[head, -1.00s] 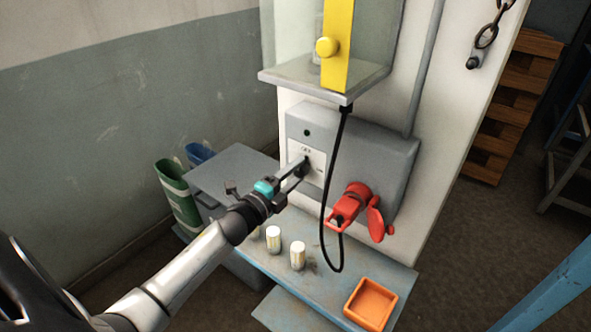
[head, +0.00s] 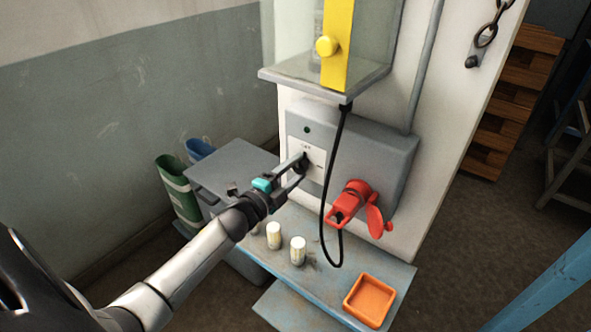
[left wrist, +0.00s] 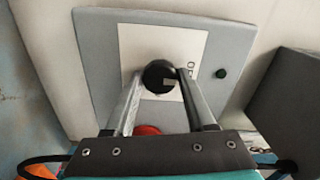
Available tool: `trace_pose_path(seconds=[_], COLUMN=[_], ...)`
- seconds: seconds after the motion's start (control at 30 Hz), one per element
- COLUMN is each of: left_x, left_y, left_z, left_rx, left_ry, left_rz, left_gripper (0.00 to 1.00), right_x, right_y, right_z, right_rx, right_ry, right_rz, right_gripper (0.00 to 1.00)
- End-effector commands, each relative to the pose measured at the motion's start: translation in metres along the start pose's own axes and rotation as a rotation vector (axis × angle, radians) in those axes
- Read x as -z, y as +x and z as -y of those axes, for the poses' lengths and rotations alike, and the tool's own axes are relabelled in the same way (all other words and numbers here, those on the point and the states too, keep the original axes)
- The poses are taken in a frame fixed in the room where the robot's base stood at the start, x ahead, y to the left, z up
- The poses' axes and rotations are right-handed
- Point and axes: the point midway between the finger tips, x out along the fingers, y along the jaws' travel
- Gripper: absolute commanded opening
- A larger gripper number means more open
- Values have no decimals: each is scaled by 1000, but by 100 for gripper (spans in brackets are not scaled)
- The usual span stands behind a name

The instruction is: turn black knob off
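The black knob (left wrist: 159,77) sits on a white plate (left wrist: 128,44) on the grey switch box (head: 385,156). The plate bears lettering that reads like OFF, beside the knob in the left wrist view. A small greyish mark shows on the knob's face. My left gripper (head: 302,167) is at the plate, its two fingers apart. In the left wrist view the fingers (left wrist: 161,84) stand on either side of the knob with what looks like a small gap. A small round lamp (head: 307,129) above the plate looks dark green. My right gripper is not in view.
Below are pale cylinders (head: 298,251) and an orange tray (head: 370,300) on a blue-grey bench. A glass-sided case with a yellow bar (head: 338,55) overhangs the box.

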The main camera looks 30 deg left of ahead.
Motion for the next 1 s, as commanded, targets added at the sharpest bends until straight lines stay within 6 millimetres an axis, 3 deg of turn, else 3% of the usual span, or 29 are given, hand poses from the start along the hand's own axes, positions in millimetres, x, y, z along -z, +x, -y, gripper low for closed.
trace_pose_path(seconds=[0.03,0.2,0.57,1.0], left_x=[0,0,0,0], left_y=[0,0,-4,-64], left_z=[0,0,-1,-2], left_rx=[0,0,-2,-3], left_ry=[0,2,3,2], left_rz=[0,0,0,0], left_gripper=[62,81,82,82], right_x=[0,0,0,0], right_y=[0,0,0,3], right_z=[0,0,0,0], right_rx=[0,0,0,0], right_ry=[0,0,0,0], right_rz=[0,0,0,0], right_gripper=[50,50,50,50])
